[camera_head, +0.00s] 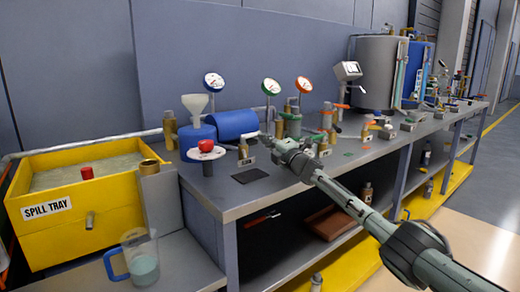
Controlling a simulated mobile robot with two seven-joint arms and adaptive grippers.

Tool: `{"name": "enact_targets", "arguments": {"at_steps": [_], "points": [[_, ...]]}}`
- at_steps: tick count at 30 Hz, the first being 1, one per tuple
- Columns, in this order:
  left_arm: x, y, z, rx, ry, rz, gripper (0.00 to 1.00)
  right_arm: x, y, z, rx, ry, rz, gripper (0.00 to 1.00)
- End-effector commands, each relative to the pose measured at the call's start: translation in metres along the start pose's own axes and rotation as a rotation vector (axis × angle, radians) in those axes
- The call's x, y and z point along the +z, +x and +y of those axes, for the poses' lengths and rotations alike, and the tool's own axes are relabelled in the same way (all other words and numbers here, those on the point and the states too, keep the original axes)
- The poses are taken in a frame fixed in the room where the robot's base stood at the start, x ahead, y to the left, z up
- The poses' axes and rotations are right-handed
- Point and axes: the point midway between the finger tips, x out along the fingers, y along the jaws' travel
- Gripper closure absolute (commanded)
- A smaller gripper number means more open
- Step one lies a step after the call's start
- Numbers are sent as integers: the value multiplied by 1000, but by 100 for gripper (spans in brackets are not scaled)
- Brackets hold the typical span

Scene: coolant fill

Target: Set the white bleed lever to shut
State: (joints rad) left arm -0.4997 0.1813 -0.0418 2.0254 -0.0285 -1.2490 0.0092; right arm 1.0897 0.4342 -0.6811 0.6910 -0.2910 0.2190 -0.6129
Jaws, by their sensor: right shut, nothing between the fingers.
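A small valve (243,151) with a pale upper part stands near the front left of the workbench, right of a blue tank. A pale lever seems to lie across its top, but it is too small to tell which way it is set. My right gripper (267,139) is shut and empty, beside the top of this valve on its right. I cannot tell whether it touches the lever. My left gripper is not in view.
A red knob on a white disc (206,153) stands left of the valve. A white funnel (195,104) tops the blue tank (196,140). Several gauges and valves stand behind my gripper. A yellow spill tray (60,235) and a jug (142,258) are at left.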

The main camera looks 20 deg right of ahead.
Motion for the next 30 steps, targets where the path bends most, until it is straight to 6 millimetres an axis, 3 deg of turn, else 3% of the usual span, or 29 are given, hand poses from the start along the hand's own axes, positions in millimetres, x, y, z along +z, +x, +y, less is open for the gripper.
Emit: {"name": "enact_targets", "arguments": {"at_steps": [7,21,30], "points": [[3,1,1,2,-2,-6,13,0,-26,-2,-2,-3,2,100],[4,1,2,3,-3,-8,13,0,-108,-1,-1,0,1,100],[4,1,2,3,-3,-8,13,0,-119,0,0,0,0,100]]}}
